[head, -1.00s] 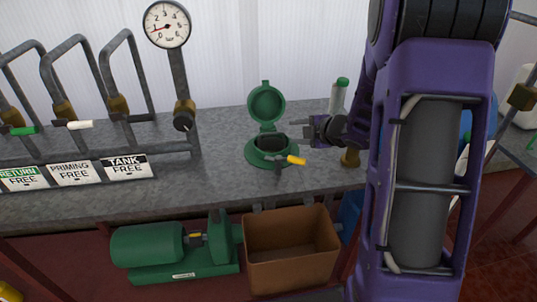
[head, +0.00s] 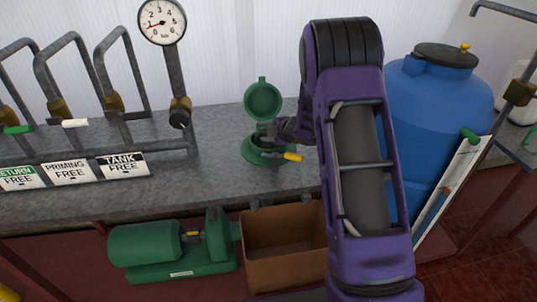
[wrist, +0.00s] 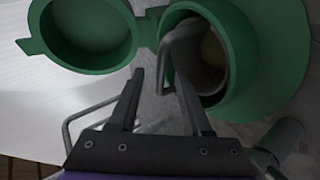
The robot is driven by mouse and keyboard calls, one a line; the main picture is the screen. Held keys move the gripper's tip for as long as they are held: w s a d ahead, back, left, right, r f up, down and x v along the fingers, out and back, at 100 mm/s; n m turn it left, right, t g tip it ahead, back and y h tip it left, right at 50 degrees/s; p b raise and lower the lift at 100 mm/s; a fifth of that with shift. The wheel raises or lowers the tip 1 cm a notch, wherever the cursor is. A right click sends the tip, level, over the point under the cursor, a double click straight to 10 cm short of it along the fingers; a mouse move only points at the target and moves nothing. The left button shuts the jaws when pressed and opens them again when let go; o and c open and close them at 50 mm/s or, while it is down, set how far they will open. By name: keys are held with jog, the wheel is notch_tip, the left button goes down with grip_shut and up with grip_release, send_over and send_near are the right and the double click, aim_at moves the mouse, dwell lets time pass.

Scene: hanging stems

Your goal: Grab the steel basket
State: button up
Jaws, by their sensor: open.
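The steel basket (wrist: 208,82) sits inside the open green strainer housing (wrist: 265,50) in the wrist view. Its bent wire handle (wrist: 163,68) stands out of the housing mouth. My gripper (wrist: 159,76) is open, and in this view the handle shows between its two fingers; I cannot tell whether they touch it. In the head view my gripper (head: 270,138) is over the mouth of the green housing (head: 254,153), and the basket is hidden there. The round green lid (head: 263,101) is swung up behind the mouth; it also shows in the wrist view (wrist: 88,27).
A yellow-handled valve (head: 291,156) sticks out at the housing's front. Pipes with a pressure gauge (head: 162,21) stand left on the grey bench (head: 215,175). A blue tank (head: 440,110) is on the right. A green pump (head: 150,245) and brown box (head: 280,250) are below.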

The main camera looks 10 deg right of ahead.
jog(key=shift+w+a+f, duration=0.2)
jog(key=shift+w+f, duration=0.05)
jog(key=shift+w, duration=0.1)
jog(key=shift+c, duration=0.2)
grip_shut()
jog(key=shift+r, duration=0.1)
dwell(0.9)
